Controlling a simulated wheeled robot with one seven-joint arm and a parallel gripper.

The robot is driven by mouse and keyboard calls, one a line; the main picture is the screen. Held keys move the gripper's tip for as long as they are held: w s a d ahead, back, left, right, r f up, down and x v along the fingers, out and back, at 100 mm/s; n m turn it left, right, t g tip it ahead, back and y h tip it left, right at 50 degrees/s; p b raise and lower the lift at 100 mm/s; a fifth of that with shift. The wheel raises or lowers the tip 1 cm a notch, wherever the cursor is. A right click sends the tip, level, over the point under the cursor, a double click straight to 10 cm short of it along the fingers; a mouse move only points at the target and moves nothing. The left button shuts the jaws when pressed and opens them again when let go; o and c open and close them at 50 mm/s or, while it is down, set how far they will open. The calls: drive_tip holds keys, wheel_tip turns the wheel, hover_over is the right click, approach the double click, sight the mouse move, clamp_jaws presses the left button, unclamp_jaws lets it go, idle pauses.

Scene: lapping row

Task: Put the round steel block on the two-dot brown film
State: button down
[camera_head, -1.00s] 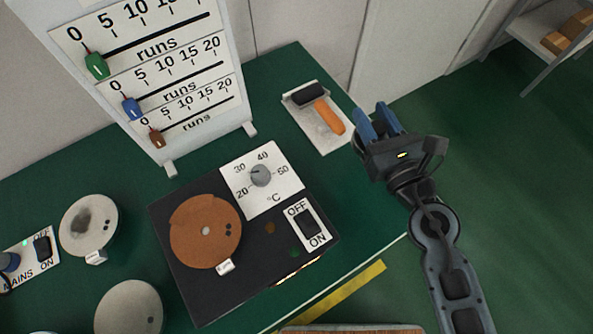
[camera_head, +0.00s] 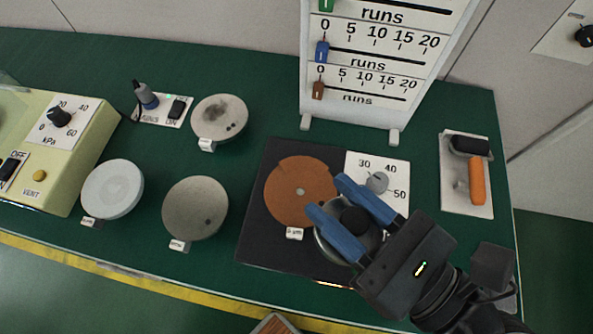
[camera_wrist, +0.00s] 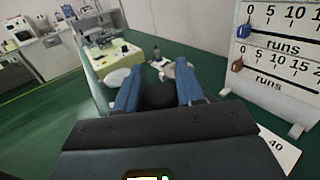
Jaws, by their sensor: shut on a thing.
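The round steel block (camera_head: 326,250) shows as a silvery rim under my gripper, with a black knob (camera_head: 355,220) on top. My gripper (camera_head: 329,196) is shut on this knob, which sits between its blue fingers. The knob also shows dark between the fingers in the wrist view (camera_wrist: 160,95). The brown film (camera_head: 290,185) is a round, notched disc on the black hot plate, with a pale centre spot and a small label. I see no two dots on it; its right edge is partly covered by a finger. The block appears at its lower right; its height is unclear.
The black hot plate (camera_head: 262,240) has a white dial panel (camera_head: 398,168). A grey disc with two dark dots (camera_head: 215,112), a one-dot grey disc (camera_head: 195,207) and a white disc (camera_head: 112,190) lie left. The runs board (camera_head: 350,108) stands behind. A roller tray (camera_head: 456,195) is right.

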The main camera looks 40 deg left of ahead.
drive_tip(key=a+f, duration=0.2)
drive_tip(key=a, duration=0.1)
drive_tip(key=w+a+f, duration=0.1)
drive_tip(key=a+f, duration=0.1)
drive_tip(key=a, duration=0.1)
drive_tip(key=w+a+f, duration=0.1)
drive_tip(key=a, duration=0.2)
drive_tip(key=shift+w+a+f+p, duration=0.1)
drive_tip(key=shift+a+f+p, duration=0.25)
drive_tip(key=shift+a+f, duration=0.15)
drive_tip(key=shift+f, duration=1.95)
drive_tip(key=shift+f, duration=0.15)
drive_tip(key=c, duration=0.7)
unclamp_jaws()
drive_tip(key=shift+f, duration=0.1)
